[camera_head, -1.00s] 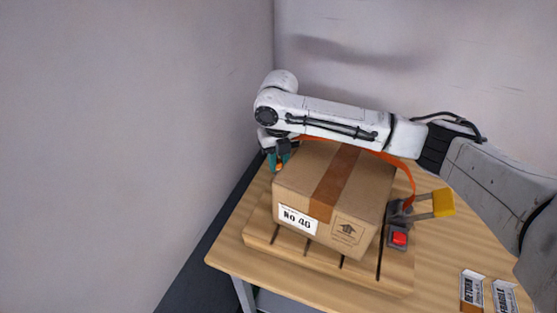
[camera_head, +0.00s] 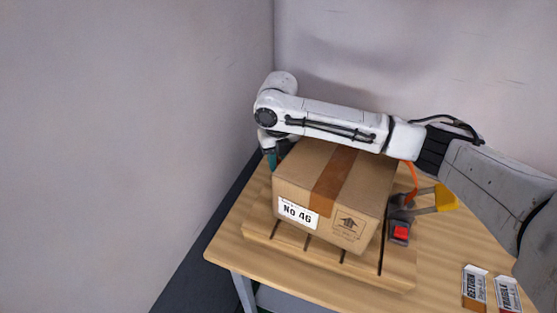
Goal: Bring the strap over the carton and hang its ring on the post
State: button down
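The orange strap (camera_head: 412,178) rises from the grey ratchet with a yellow handle (camera_head: 440,203) at the carton's right side. The rest of the strap is hidden behind my arm. My gripper (camera_head: 272,160) is at the carton's far left side, pointing down, with only a teal finger part showing. Its fingertips are hidden behind the carton, so I cannot see what they hold. The ring and the post are not visible.
A red button (camera_head: 400,233) is on the grey block below the ratchet. Cards reading "RETURN" (camera_head: 475,285) and "FRAGILE" (camera_head: 508,292) lie at the table's right front. Walls stand close behind and left of the wooden table (camera_head: 235,250).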

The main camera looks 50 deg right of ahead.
jog(key=shift+f+b, duration=0.35)
jog(key=shift+f, duration=0.3)
jog(key=c, duration=0.8)
grip_release()
jog(key=shift+c, duration=0.2)
notch_tip(320, 180, up, 11)
jog(key=b, duration=0.1)
jog(key=shift+f, duration=0.1)
